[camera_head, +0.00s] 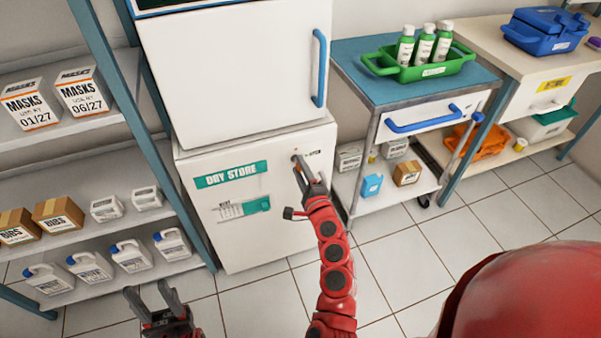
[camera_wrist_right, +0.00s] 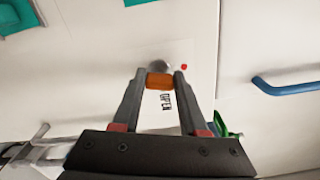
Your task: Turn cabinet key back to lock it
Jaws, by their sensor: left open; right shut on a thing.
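The white lower cabinet (camera_head: 240,240) carries a green "DRY STORE" label, and its door looks closed. The key (camera_wrist_right: 159,81) has an orange head and sits at the round metal lock (camera_wrist_right: 159,66) in the right wrist view. My right gripper (camera_wrist_right: 160,82) is shut on the key's head, with one finger on each side. In the head view my right gripper (camera_head: 301,168) reaches the cabinet's upper right and hides most of the key. A red dot and the word "OPEN" show near the lock. My left gripper (camera_head: 152,296) is open and empty, low at the front left.
A shelf rack (camera_head: 150,150) with boxes and jugs stands left of the cabinet. A blue-topped cart (camera_head: 385,90) with a green tray (camera_head: 420,70) stands to the right. A blue handle (camera_head: 319,68) is on the upper unit. The tiled floor is clear in front.

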